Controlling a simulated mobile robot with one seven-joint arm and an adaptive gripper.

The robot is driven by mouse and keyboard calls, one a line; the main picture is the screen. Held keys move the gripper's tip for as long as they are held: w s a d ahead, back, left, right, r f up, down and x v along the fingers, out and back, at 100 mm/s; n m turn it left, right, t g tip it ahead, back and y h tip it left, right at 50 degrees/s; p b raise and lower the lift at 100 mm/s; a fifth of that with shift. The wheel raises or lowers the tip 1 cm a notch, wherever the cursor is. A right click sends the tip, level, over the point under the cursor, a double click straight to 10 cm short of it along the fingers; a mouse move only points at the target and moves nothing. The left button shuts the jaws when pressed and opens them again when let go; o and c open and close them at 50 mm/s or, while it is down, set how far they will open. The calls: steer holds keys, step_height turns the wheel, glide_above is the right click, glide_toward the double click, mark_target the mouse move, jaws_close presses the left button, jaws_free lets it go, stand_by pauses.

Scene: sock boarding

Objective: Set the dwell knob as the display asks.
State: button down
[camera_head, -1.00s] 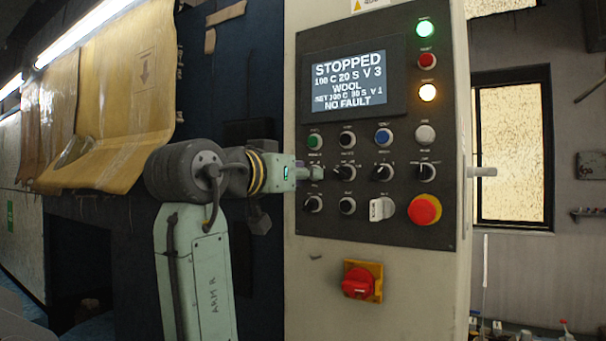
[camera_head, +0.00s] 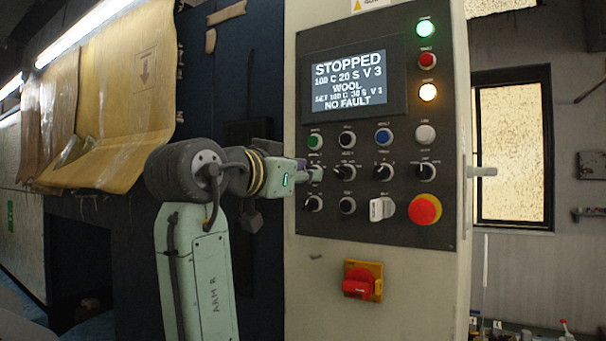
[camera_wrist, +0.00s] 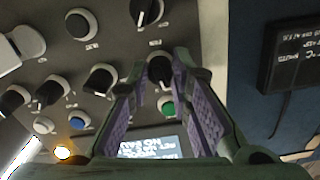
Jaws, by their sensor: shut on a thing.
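The display (camera_head: 349,84) on the dark control panel reads STOPPED, 100 C 20 S V 3, WOOL, what looks like SET 100 C 30 S V 1, and NO FAULT. My gripper (camera_head: 316,174) is at the left end of the panel's upper knob row. In the wrist view, which is upside down, my gripper (camera_wrist: 160,78) is shut on a black rotary knob (camera_wrist: 159,68) beside the green button (camera_wrist: 168,107). In the head view my gripper hides this knob. The labels are too small to read, so I cannot tell which knob is the dwell knob.
Neighbouring black knobs (camera_head: 345,171) stand close to the right. Another knob (camera_head: 313,203) is just below my gripper, and a green button (camera_head: 314,141) is above. A red emergency stop (camera_head: 425,209) and a red-yellow main switch (camera_head: 358,282) are farther off.

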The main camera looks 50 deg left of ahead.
steer(key=m, duration=0.5)
steer(key=shift+m, duration=0.3)
stand_by(0.4)
steer(key=c, duration=1.4)
jaws_free()
steer(key=shift+c, duration=0.2)
steer(key=shift+s, duration=0.1)
steer(key=v, duration=1.2)
steer(key=shift+a, duration=0.1)
